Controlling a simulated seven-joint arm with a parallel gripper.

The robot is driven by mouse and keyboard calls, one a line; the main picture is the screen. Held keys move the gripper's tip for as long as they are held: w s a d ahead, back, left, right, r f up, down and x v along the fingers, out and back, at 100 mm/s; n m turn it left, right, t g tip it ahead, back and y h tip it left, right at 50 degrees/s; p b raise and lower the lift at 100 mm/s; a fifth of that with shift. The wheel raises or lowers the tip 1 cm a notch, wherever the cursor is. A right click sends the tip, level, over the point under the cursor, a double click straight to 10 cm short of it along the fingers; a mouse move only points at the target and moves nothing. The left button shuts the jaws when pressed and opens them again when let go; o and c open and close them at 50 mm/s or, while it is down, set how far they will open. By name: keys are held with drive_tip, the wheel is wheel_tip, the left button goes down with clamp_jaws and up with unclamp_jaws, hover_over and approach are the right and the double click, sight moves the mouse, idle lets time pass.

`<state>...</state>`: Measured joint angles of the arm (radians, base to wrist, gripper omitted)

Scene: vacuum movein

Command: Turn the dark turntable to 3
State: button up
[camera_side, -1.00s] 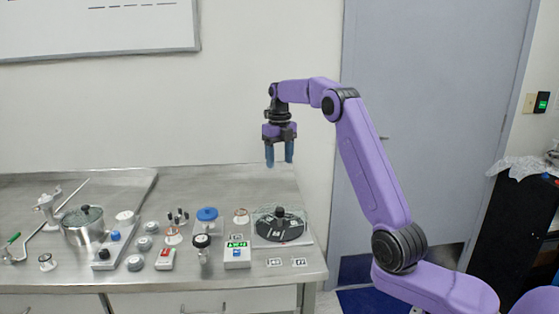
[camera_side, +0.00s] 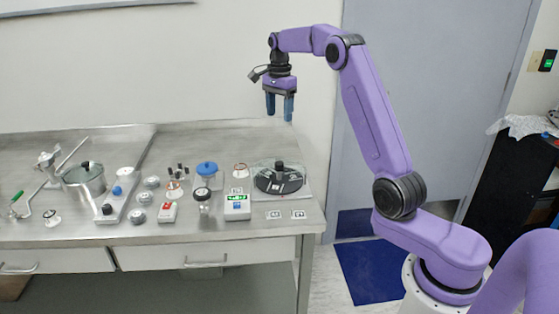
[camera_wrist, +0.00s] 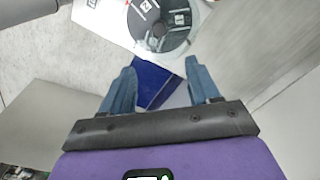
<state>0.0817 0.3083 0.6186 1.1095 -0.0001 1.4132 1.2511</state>
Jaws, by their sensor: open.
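The dark turntable (camera_side: 290,183) is a round black disc with pale markings and an upright dark knob (camera_side: 278,168) near its middle. It sits on a light base plate at the right end of the steel counter. It also shows at the top of the wrist view (camera_wrist: 172,40), cut off by the frame edge, with number tags I cannot read clearly. My gripper (camera_side: 279,118) points down with blue fingers apart, empty, well above the turntable and not touching it. In the wrist view the two blue fingers (camera_wrist: 160,88) are spread.
Left of the turntable stand a device with a green display (camera_side: 237,206), a blue-lidded jar (camera_side: 207,177), a red-switch box (camera_side: 167,211), several knobs and a steel pot (camera_side: 84,184). Two printed tags (camera_side: 286,215) lie in front. The air around my gripper is clear.

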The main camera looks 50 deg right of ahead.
sight(279, 163)
wheel_tip(279, 163, down, 17)
drive_tip(key=shift+f+n, duration=0.2)
drive_tip(key=shift+n, duration=0.8)
clamp_jaws()
